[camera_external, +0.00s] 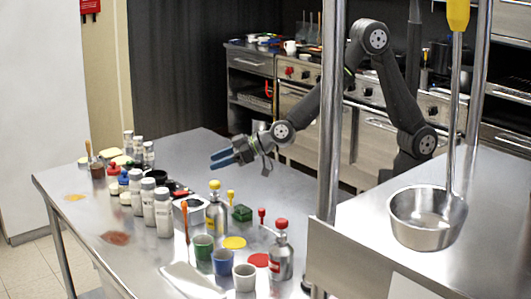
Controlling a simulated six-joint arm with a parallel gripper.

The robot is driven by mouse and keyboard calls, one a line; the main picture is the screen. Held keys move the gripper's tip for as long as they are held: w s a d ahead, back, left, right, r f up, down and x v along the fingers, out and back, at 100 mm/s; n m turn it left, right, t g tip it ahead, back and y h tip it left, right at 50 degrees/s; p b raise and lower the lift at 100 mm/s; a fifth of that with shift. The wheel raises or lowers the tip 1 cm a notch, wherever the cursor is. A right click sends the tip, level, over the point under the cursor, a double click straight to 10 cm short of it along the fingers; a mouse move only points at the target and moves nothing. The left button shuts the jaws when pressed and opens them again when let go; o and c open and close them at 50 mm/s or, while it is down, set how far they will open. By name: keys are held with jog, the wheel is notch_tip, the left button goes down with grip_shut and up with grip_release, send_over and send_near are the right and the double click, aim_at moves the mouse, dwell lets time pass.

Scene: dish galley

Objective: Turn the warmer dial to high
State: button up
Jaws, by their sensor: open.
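My gripper (214,160) has blue fingers and hangs above the steel table (180,145), pointing left. It is open, with nothing visible between the fingers. I cannot make out a warmer dial for certain in this view. A small steel and black item (187,207) sits among the bottles below my gripper, partly hidden, and I cannot tell whether it is the warmer. No dial setting can be read.
White-capped bottles (163,212) stand in a row on the table. The table's back part is clear.

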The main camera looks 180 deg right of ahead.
aim_at(170, 181)
notch_tip(170, 181, up, 5)
jog(key=s+d+f+m+t+y, duration=0.1)
jog(key=s+f+m+t+y, duration=0.2)
jog(key=m, duration=0.5)
jog(key=s+d+f+m+t+y, duration=0.1)
jog(key=s+f+m+t+y, duration=0.15)
jog(key=f+m, duration=0.45)
jog(key=s+d+r+m+t+h, duration=0.3)
jog(key=s+r+m+t, duration=0.5)
jog(key=m, duration=0.4)
jog(key=shift+g, duration=0.35)
jog(key=f, duration=0.3)
jog(key=w+f, duration=0.1)
jog(key=f, duration=0.5)
jog(key=shift+w+d+f, duration=0.15)
jog(key=shift+f, duration=0.35)
jog(key=shift+w+d+f, duration=0.1)
jog(key=shift+w, duration=0.15)
jog(key=x, duration=1.7)
